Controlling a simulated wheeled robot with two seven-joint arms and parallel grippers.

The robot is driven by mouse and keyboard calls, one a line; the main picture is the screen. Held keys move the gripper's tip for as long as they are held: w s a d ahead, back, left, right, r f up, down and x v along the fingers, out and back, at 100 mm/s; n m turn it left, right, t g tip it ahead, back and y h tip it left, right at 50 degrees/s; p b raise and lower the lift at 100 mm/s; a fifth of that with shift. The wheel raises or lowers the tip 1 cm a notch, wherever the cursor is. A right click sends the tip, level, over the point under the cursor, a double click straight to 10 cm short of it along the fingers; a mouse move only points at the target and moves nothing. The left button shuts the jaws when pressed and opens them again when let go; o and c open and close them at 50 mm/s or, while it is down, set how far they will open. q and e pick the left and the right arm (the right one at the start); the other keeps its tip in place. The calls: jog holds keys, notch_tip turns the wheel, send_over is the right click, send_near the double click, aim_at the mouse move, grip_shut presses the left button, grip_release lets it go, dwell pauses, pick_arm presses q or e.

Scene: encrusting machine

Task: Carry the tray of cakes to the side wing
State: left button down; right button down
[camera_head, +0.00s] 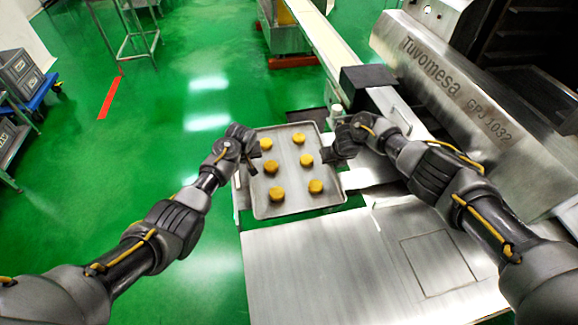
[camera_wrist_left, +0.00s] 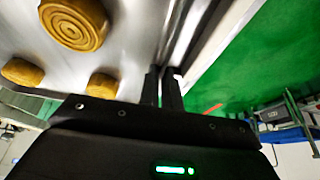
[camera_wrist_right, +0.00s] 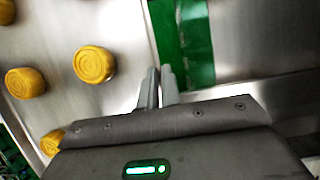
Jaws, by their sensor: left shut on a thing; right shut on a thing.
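The metal tray (camera_head: 288,177) is in the middle of the head view, holding several round yellow-brown cakes (camera_head: 271,167) in two columns. My left gripper (camera_head: 250,160) is shut on the tray's left rim, and my right gripper (camera_head: 327,155) is shut on its right rim. The wrist views show the closed fingers of the left (camera_wrist_left: 163,90) and right (camera_wrist_right: 158,88) grippers at the tray edge, with cakes alongside. The tray looks roughly level; whether it touches a surface beneath cannot be told. No surface is labelled as the side wing.
A bare steel table surface (camera_head: 310,270) lies nearer than the tray. The Tuvomesa machine (camera_head: 470,105) stands at the right, with a pale conveyor (camera_head: 330,40) behind the tray. Open green floor (camera_head: 180,150) is at left, with grey crates (camera_head: 20,75) at the far left.

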pick_arm(q)
jog(key=shift+r, duration=0.1)
